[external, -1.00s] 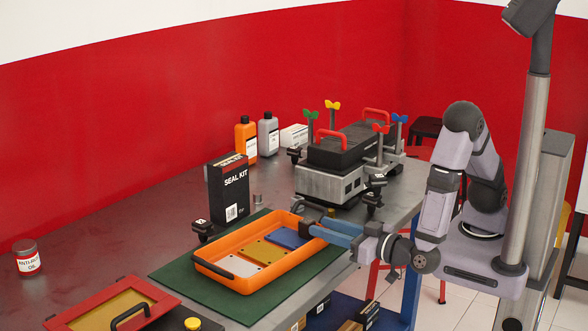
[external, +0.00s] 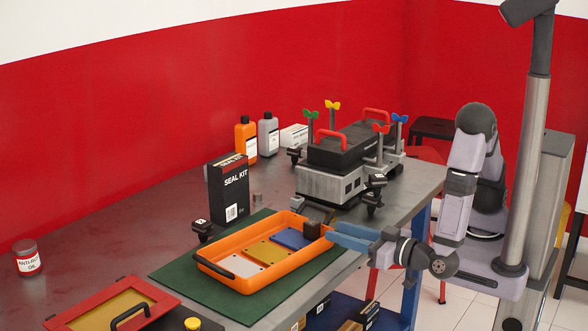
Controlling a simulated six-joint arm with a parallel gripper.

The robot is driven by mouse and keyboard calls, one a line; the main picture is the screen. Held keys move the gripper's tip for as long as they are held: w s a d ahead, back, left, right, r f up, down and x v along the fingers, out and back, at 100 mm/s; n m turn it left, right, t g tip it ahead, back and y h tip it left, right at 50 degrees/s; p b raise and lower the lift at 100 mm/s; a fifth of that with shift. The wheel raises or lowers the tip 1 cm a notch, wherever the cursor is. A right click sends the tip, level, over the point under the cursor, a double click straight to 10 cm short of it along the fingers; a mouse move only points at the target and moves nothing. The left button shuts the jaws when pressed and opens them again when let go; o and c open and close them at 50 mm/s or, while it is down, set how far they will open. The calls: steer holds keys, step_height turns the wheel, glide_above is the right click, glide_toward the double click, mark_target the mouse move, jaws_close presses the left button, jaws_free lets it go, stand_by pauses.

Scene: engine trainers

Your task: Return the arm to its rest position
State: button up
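My gripper (external: 330,235), with blue fingers, is level with the right end of the orange tray (external: 240,285), near the bench's front edge. No object shows between its fingers, but whether they are apart is hard to see at this size. My arm reaches to it from the right, with its upper links folded upright beside a grey post. The tray lies on the green mat (external: 185,272). A dark handle (external: 312,228) shows at the tray's right end, just left of the fingertips. Whether the fingertips touch the tray rim cannot be told.
White, yellow and blue plates (external: 266,253) lie in the tray. A black seal kit box (external: 229,190) stands behind it. An engine block (external: 330,182) with coloured clamps stands at the bench's far right. A red-framed lid (external: 70,322) lies front left. The left bench is mostly clear.

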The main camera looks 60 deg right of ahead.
steer(key=w+a+r+n+g+y+p, duration=0.15)
steer(key=w+r+g+y+p, duration=0.3)
steer(key=w+r+p, duration=0.45)
steer(key=w+d+g+p, duration=0.3)
steer(key=d+g+p, duration=0.1)
steer(key=p, duration=0.1)
steer(key=s+d+r+g+h+p, duration=0.1)
steer(key=s+d+g+p, duration=0.1)
steer(key=d, duration=0.5)
steer(key=s+d+r+g+h+p, duration=0.1)
steer(key=s+d+g+p, duration=0.2)
steer(key=d, duration=0.5)
steer(key=s+d+r+g+h+p, duration=0.1)
steer(key=s+d, duration=0.3)
steer(key=d, duration=0.4)
steer(key=shift+s+n+g+h+p, duration=0.25)
steer(key=shift+s+g+h+p, duration=0.15)
steer(key=shift+g+p, duration=0.35)
steer(key=s+d+f+m+g+b, duration=0.2)
steer(key=s+d+f+b, duration=0.2)
steer(key=s, duration=0.1)
steer(key=shift+s+d+f+h, duration=0.25)
steer(key=shift+f+h, duration=0.1)
